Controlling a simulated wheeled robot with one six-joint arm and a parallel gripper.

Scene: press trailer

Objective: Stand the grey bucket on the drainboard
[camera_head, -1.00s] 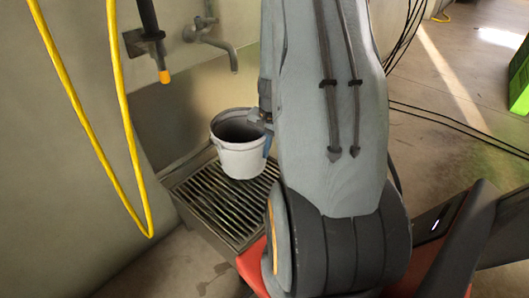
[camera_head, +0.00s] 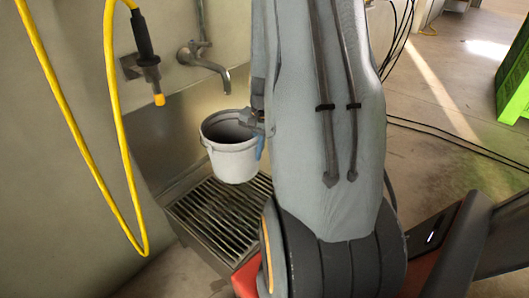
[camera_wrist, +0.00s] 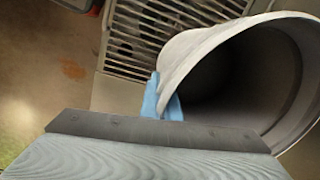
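The grey bucket (camera_head: 231,160) hangs upright from my gripper (camera_head: 256,128), over the back part of the drainboard (camera_head: 193,233). The drainboard is a slatted metal grate in front of a steel backsplash. The bucket's base appears to be above the slats, though the exact gap is hard to judge. In the wrist view the bucket's open mouth and empty inside (camera_wrist: 238,75) fill the right side, and a blue fingertip (camera_wrist: 163,98) lies against its rim. The grate (camera_wrist: 165,30) shows behind it. My arm hides part of the gripper in the head view.
A wall tap (camera_head: 207,62) sticks out above and behind the bucket. A yellow hose (camera_head: 122,140) with a black spray nozzle (camera_head: 147,55) hangs at the left. A green crate (camera_head: 514,80) stands far right. Black cables cross the floor.

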